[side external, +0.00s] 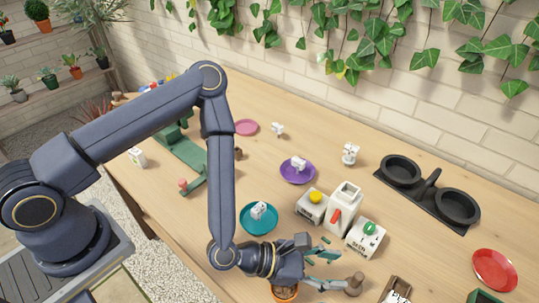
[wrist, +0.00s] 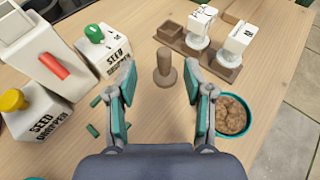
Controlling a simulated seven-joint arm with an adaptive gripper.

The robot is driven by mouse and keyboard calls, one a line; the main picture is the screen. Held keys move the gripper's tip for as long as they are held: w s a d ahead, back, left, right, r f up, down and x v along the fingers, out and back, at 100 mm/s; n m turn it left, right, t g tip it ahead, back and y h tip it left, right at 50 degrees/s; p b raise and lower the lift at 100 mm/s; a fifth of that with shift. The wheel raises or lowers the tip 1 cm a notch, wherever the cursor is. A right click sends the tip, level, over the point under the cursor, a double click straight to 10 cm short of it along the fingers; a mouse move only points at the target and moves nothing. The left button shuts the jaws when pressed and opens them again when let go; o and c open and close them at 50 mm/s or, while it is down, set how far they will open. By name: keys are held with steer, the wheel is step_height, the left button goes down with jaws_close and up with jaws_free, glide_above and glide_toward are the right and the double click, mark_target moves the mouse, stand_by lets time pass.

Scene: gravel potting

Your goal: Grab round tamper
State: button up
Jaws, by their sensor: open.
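The round tamper (wrist: 165,70) is a brown wooden piece with an upright handle on a wider round base. It stands on the wooden table, ahead of my gripper (wrist: 160,72) and between the lines of its two fingers. In the side external view the tamper (side external: 354,284) shows just beyond the fingertips. My gripper (side external: 328,267) is open in that view, low over the table, with its fingers pointing right. Nothing is held. I cannot tell whether the fingertips reach around the handle.
A brown rack (wrist: 222,67) with white-topped tools stands close behind the tamper. Seed dropper boxes (wrist: 108,52) stand at left, with small green pieces (wrist: 93,130) nearby. A teal bowl (wrist: 219,124) of brown material is near the right finger. Black double bowls (side external: 403,170) lie farther back.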

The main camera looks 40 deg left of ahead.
mark_target(355, 277)
steer(key=shift+s+d+f, duration=0.15)
steer(key=shift+d+f, duration=0.05)
steer(key=shift+f, duration=0.25)
steer(key=x, duration=0.7)
steer(key=shift+f, duration=0.1)
jaws_close()
